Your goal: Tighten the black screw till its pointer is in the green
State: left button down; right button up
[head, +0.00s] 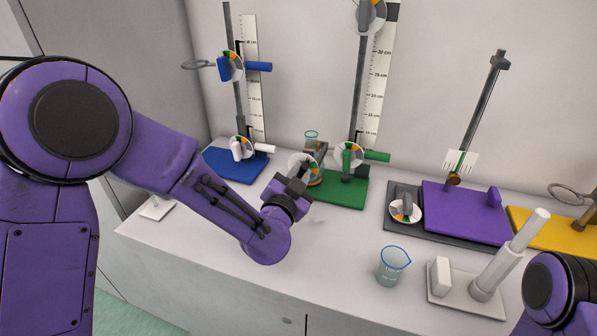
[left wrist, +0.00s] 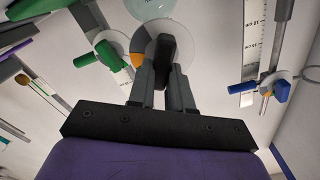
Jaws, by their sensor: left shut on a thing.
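The black screw (left wrist: 168,48) shows in the left wrist view as a dark knob in front of a pale round dial (left wrist: 153,48). An orange sector shows at the dial's left edge. My left gripper (left wrist: 166,72) is shut on the screw, with one finger on each side. In the head view my left gripper (head: 291,186) reaches the dial (head: 301,161), beside the green base, and hides the screw. I cannot make out the pointer's place on the scale. My right gripper is not in view; only part of my right arm shows at the lower right.
A glass beaker (head: 311,138) stands just behind the dial. A blue-based stand (head: 230,167) is at its left, a green-based stand (head: 345,190) at its right. A purple plate (head: 465,213) and a loose beaker (head: 391,268) are farther right.

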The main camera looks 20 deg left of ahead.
pick_arm(q)
jog(key=shift+d+f+m, duration=0.1)
jog(key=shift+m, duration=1.2)
jog(key=shift+d+m, duration=0.1)
jog(key=shift+m, duration=0.4)
jog(key=c, duration=1)
grip_release()
jog(key=shift+o, duration=0.2)
jog(key=shift+s, duration=0.1)
